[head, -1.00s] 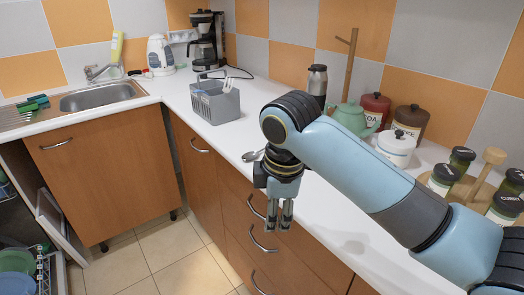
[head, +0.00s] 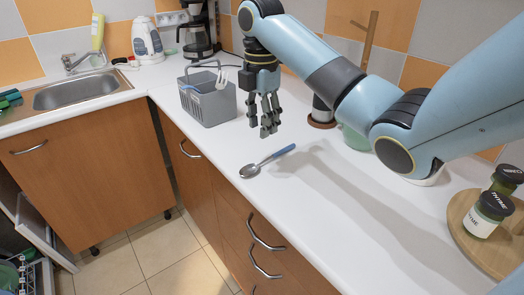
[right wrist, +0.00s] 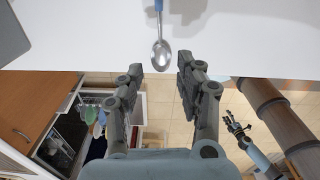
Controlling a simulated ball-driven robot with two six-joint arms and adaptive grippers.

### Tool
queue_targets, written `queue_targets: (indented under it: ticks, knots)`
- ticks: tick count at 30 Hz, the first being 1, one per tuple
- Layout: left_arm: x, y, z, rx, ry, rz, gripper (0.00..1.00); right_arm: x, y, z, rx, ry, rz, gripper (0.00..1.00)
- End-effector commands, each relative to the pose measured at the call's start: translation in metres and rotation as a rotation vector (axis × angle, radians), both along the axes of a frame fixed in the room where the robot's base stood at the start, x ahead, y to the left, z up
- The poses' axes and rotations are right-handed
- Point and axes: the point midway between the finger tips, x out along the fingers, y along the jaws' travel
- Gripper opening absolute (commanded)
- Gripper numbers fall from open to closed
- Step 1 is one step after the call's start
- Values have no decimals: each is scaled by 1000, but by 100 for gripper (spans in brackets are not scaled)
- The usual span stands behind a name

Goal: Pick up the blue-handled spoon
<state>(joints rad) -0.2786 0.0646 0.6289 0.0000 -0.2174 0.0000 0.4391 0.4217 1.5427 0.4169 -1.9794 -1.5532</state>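The blue-handled spoon (head: 262,164) lies on the white counter near its front edge, bowl toward the front left and handle toward the back right. In the right wrist view the spoon's bowl (right wrist: 161,54) shows ahead between the fingers, with the handle cut off by the top edge. My right gripper (head: 268,131) is above the counter, fingers down, apart from the spoon. Its fingers are spread and empty in the right wrist view (right wrist: 157,75). My left gripper (right wrist: 236,127) appears small in the right wrist view; its finger state is unclear.
A grey cutlery basket (head: 208,103) with utensils stands behind and left of the spoon. A round wooden board (head: 465,233) with jars (head: 488,214) is at the right. A green teapot (head: 355,138) is partly hidden by my arm. The counter around the spoon is clear.

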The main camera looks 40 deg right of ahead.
Motion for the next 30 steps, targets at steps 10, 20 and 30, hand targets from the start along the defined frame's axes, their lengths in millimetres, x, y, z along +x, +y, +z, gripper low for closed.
queue_targets:
  ticks: [10,20,30]
  knots:
    - [-37,19,0,22,54,-5,50,-1,0,-50,0,4,0,36]
    - [-22,14,5,16,31,-4,50,-1,-8,-92,1,4,-1,36]
    - [-16,9,5,11,22,-2,50,-1,-8,-105,-1,1,1,36]
